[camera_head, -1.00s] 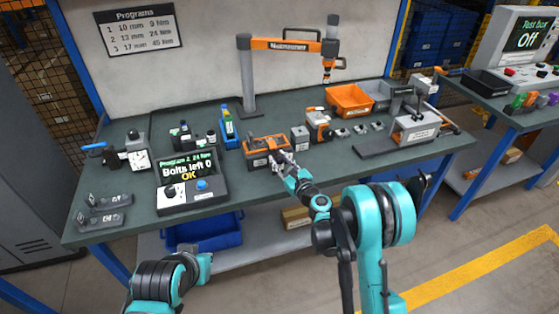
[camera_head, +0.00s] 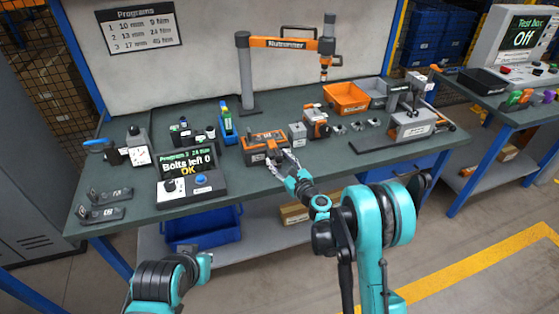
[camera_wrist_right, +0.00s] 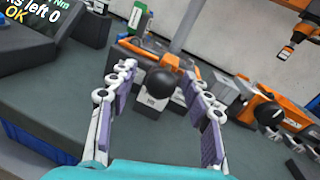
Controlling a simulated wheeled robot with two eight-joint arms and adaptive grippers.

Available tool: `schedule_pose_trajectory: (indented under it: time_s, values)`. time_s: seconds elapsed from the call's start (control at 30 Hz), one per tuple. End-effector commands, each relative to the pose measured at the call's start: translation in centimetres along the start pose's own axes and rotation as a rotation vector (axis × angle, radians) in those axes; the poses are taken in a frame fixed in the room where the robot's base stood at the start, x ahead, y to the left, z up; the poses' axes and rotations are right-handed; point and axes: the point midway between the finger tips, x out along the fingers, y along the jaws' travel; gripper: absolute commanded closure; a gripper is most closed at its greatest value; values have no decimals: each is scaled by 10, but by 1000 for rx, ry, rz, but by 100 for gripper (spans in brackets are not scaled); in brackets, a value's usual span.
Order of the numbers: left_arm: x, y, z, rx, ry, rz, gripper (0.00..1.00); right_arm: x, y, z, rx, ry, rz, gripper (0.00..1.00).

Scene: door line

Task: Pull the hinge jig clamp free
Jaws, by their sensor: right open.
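The hinge jig (camera_head: 257,141) is an orange and dark block with a pale label, near the middle of the bench. It also shows in the right wrist view (camera_wrist_right: 133,44), with a round black knob (camera_wrist_right: 161,82) on its near side, which I take for the clamp's handle. My right gripper (camera_head: 283,158) reaches the jig's front from below. In the right wrist view my right gripper (camera_wrist_right: 158,76) is open, one finger on each side of the knob, with visible gaps.
The control box (camera_head: 186,182) left of the jig reads "Bolts left 0" and "OK". A grey block (camera_head: 297,134) and an orange-grey fixture (camera_head: 316,122) stand close on the jig's right. The orange nutrunner arm (camera_head: 283,43) hangs above. Bench space in front is clear.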

Motion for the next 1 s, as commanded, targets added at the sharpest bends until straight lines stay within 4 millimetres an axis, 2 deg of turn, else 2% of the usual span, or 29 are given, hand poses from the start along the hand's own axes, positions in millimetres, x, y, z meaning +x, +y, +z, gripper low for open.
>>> schedule_pose_trajectory:
  time_s: [0.13, 0.23, 0.5, 0.63, 1.0]
  values:
    - [0, 0, 0, 0, 0, 0, 100, -1, 0, 0, 0, 0, -1, 51]
    - [0, 0, 0, 0, 0, 0, 100, -8, -1, 0, 0, 0, -2, 51]
    - [0, 0, 0, 0, 0, 0, 100, -54, 0, 0, 0, 0, -2, 51]
    - [0, 0, 0, 0, 0, 0, 100, -70, 0, 0, 0, 0, -1, 51]
    - [0, 0, 0, 0, 0, 0, 100, -75, 0, 0, 0, 0, 0, 51]
